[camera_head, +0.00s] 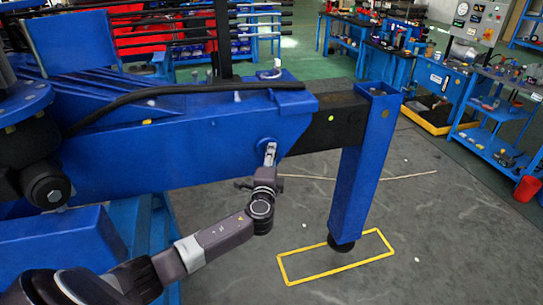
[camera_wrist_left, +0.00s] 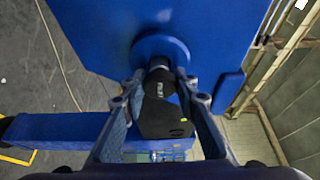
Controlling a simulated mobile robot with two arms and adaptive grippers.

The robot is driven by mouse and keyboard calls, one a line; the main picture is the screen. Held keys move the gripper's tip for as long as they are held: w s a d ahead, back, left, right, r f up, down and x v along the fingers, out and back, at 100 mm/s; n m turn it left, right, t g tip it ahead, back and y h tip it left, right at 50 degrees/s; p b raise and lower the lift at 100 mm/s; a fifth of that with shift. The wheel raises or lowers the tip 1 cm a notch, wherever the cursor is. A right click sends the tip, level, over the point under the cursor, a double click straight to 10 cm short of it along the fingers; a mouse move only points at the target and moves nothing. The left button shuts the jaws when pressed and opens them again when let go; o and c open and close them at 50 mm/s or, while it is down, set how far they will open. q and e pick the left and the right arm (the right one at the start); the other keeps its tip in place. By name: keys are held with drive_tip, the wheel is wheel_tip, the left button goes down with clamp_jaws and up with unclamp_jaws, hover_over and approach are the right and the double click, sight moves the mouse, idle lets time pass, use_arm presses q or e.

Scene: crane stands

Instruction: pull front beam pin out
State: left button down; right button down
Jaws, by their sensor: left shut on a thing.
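The front beam pin (camera_head: 268,148) sticks out from a round boss in the side of the big blue beam. In the left wrist view the dark pin (camera_wrist_left: 159,68) runs out of the blue boss. My left gripper (camera_head: 269,162) is shut on the pin close to the beam side. In the left wrist view its two fingers (camera_wrist_left: 160,85) stand on either side of the pin. How far the pin sits in the beam is hidden. The blue beam (camera_head: 180,140) carries a black inner beam (camera_head: 330,125) at its end. My right gripper is not in view.
A blue leg (camera_head: 362,165) hangs from the black beam's end, its black foot over a yellow floor rectangle (camera_head: 335,268). A black hose (camera_head: 180,90) lies along the beam top. Blue workbenches (camera_head: 440,75) stand at the back right. Grey floor around the leg is mostly clear.

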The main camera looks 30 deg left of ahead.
use_arm(q)
drive_tip(key=s+d, duration=0.3)
drive_tip(key=shift+d+f+p, duration=0.25)
drive_tip(key=shift+d+p, duration=0.05)
drive_tip(key=shift+d, duration=0.1)
drive_tip(key=c, duration=2)
unclamp_jaws()
drive_tip(key=o, duration=0.5)
drive_tip(key=shift+s+d+r, duration=0.1)
drive_tip(key=shift+s, duration=0.05)
drive_tip(key=shift+r, duration=0.1)
drive_tip(key=v, duration=1.2)
